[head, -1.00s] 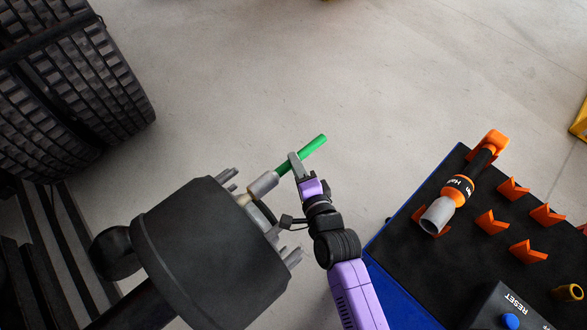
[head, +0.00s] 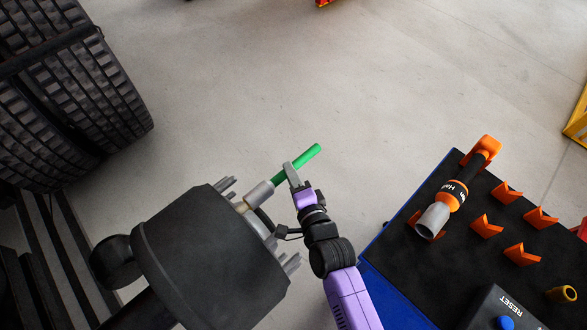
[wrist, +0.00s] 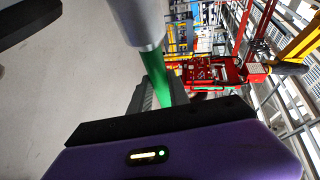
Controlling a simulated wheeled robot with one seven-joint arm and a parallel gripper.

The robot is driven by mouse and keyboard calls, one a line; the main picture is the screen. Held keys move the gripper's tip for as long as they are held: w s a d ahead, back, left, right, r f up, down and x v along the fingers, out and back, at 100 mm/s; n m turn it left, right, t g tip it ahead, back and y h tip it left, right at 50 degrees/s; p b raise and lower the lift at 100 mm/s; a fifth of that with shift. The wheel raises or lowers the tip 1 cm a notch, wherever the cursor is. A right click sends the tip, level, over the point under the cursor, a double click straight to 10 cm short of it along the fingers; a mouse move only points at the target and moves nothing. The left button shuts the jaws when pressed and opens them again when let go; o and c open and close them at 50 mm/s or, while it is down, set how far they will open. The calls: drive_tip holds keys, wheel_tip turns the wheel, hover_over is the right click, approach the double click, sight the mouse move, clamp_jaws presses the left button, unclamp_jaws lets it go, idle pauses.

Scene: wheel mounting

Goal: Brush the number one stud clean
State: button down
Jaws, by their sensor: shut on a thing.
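My gripper (head: 293,180) is shut on the green handle of the brush (head: 305,158). The brush's grey cylindrical head (head: 259,195) points left and down at the studs (head: 226,185) on the face of the dark hub (head: 208,262). The head lines up with one stud and appears to be over or against its end; I cannot tell how far. No number shows on the studs. In the wrist view the grey head and green handle (wrist: 155,72) run down to my gripper (wrist: 150,105); the stud is out of sight there.
A blue-edged cart with a black top (head: 405,270) stands at the right. It carries an orange and grey power tool (head: 457,190), several orange holders (head: 522,254) and a box marked RESET (head: 510,308). Large tyres (head: 75,95) stand at the upper left. Open floor lies behind the hub.

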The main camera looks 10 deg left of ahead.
drive_tip(key=shift+s+a+r+p, duration=0.15)
drive_tip(key=shift+s+a+p, duration=0.2)
drive_tip(key=shift+p, duration=0.55)
drive_tip(key=shift+s+a+p, duration=0.2)
drive_tip(key=shift+s+p, duration=0.1)
drive_tip(key=shift+p, duration=0.6)
drive_tip(key=shift+s+a+p, duration=0.1)
drive_tip(key=shift+s+p, duration=0.05)
drive_tip(key=shift+p, duration=0.3)
drive_tip(key=shift+s, duration=0.1)
drive_tip(key=shift+s+a+p, duration=0.1)
drive_tip(key=shift+p, duration=0.2)
